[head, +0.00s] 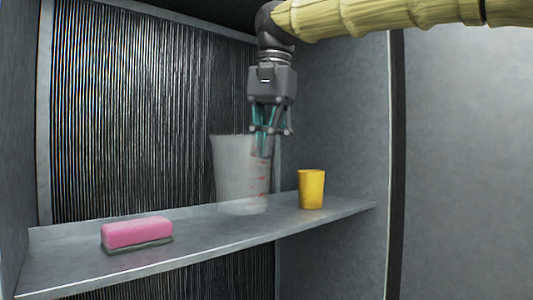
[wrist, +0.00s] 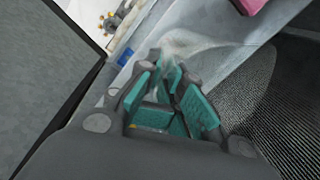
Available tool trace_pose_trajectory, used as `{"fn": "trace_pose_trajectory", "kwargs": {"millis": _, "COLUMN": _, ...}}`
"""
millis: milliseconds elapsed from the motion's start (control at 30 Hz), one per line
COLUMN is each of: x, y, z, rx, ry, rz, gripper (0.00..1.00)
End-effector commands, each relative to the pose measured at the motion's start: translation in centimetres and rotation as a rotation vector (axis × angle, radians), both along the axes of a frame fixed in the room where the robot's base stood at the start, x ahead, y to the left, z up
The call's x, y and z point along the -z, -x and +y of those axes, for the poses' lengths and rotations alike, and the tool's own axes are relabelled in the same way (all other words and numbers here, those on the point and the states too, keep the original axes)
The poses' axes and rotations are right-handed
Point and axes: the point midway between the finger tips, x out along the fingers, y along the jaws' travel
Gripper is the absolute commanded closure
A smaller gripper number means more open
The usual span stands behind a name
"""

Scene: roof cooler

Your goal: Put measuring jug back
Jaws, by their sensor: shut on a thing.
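The translucent measuring jug (head: 236,172) with red markings is upright at the shelf (head: 190,246), between a pink sponge and a yellow cup. My gripper (head: 266,150) points down from above and is shut on the jug's right upper rim or wall. In the wrist view my gripper (wrist: 172,100) shows its teal finger pads close together, with the clear jug (wrist: 185,42) faint beyond them. The jug's base appears at the shelf surface; I cannot tell whether it is touching.
A pink sponge (head: 137,233) with a dark base lies on the left of the shelf. A yellow cup (head: 311,189) stands close to the right of the jug. A ribbed panel (head: 140,110) is behind, and a grey side wall (head: 340,110) is at right. Bare shelf lies between sponge and jug.

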Motion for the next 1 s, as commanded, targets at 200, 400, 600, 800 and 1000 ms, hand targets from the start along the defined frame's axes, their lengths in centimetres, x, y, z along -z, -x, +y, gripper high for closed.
{"fn": "trace_pose_trajectory", "kwargs": {"millis": 200, "x": 0.0, "y": -2.7, "z": -0.2, "rx": 0.0, "ry": 0.0, "rz": 0.001, "gripper": 1.0}}
{"fn": "trace_pose_trajectory", "kwargs": {"millis": 400, "x": 0.2, "y": -3.4, "z": -0.3, "rx": -0.001, "ry": 0.001, "rz": -0.001, "gripper": 1.0}}
{"fn": "trace_pose_trajectory", "kwargs": {"millis": 600, "x": 0.9, "y": -4.1, "z": -0.5, "rx": -0.001, "ry": 0.0, "rz": 0.001, "gripper": 1.0}}
{"fn": "trace_pose_trajectory", "kwargs": {"millis": 800, "x": 2.8, "y": -4.1, "z": -0.5, "rx": -0.001, "ry": 0.0, "rz": 0.002, "gripper": 1.0}}
{"fn": "trace_pose_trajectory", "kwargs": {"millis": 1000, "x": 3.8, "y": -4.1, "z": -0.4, "rx": 0.0, "ry": 0.0, "rz": -0.001, "gripper": 1.0}}
